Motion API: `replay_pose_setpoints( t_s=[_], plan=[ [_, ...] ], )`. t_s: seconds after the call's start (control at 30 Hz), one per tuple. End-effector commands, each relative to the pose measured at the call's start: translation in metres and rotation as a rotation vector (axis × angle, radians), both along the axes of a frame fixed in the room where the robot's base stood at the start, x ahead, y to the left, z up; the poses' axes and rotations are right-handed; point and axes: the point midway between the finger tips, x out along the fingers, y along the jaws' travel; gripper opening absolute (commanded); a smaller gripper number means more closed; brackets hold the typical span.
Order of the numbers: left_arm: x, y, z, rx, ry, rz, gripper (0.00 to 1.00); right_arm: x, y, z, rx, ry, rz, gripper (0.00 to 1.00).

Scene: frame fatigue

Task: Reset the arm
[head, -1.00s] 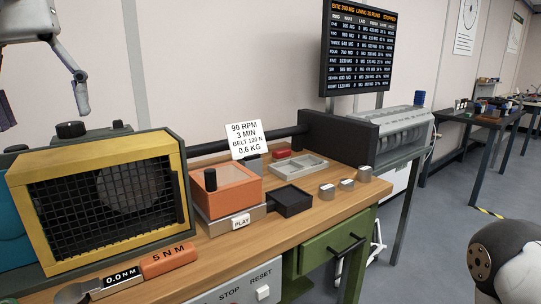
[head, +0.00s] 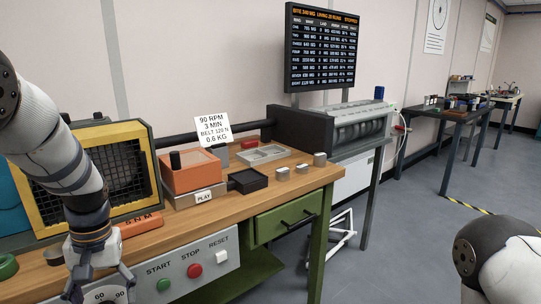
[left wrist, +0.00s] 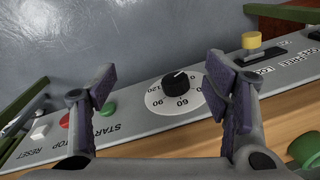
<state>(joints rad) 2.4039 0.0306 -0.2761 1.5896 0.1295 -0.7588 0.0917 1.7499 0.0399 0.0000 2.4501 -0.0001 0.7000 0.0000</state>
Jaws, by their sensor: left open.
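My left gripper (head: 100,277) is at the lower left in the head view, in front of the bench's control panel. In the left wrist view its two fingers (left wrist: 161,75) are open and empty, apart on either side of the black dial knob (left wrist: 181,84). I cannot tell whether they touch it. The dial face (head: 108,294) partly shows in the head view. The panel also has a green START button (head: 163,285), a red STOP button (head: 194,270) and a white RESET button (head: 222,257). My right gripper is not in view; only part of my right arm shows.
A yellow-framed cage (head: 138,165) stands behind my left arm. A green drawer (head: 290,216) is below. Grey floor on the right is open.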

Motion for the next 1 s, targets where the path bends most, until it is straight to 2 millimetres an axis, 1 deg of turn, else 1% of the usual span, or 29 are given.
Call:
replay_pose_setpoints(
  t_s=[0.03,0.07,0.1,0.17,0.2,0.23,0.27,0.3,0.33,0.37,0.4,0.5,0.57,0.63,1.0],
  plan=[
    [-0.022,-0.005,-0.039,0.005,0.028,-0.028,0.7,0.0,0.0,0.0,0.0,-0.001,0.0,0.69],
    [-0.036,-0.009,-0.062,0.008,0.035,-0.049,0.7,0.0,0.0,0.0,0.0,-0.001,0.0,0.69],
    [-0.056,-0.014,-0.091,0.011,0.045,-0.077,0.7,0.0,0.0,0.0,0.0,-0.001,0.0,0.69],
    [-0.091,-0.024,-0.129,0.01,0.058,-0.124,0.7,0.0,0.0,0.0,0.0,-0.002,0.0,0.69],
    [-0.118,-0.032,-0.151,0.004,0.068,-0.156,0.7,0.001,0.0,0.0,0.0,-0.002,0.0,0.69],
    [-0.139,-0.039,-0.166,-0.003,0.073,-0.181,0.7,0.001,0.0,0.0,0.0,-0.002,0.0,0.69],
    [-0.161,-0.046,-0.178,-0.01,0.078,-0.205,0.7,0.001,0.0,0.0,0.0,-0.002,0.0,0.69],
    [-0.19,-0.055,-0.191,-0.023,0.082,-0.234,0.7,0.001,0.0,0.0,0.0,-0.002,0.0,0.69],
    [-0.211,-0.063,-0.197,-0.036,0.085,-0.256,0.7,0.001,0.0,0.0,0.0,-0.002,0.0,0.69],
    [-0.231,-0.07,-0.202,-0.048,0.086,-0.275,0.7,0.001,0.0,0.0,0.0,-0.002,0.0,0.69],
    [-0.255,-0.079,-0.206,-0.067,0.088,-0.297,0.7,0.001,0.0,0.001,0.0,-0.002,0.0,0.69],
    [-0.298,-0.097,-0.205,-0.104,0.083,-0.332,0.7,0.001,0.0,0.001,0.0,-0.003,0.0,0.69],
    [-0.313,-0.103,-0.203,-0.12,0.079,-0.344,0.7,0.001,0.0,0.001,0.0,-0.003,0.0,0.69],
    [-0.321,-0.107,-0.201,-0.129,0.074,-0.351,0.7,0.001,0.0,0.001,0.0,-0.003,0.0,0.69],
    [-0.321,-0.108,-0.2,-0.129,0.068,-0.351,0.7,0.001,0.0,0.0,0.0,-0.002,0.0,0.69]
  ],
)
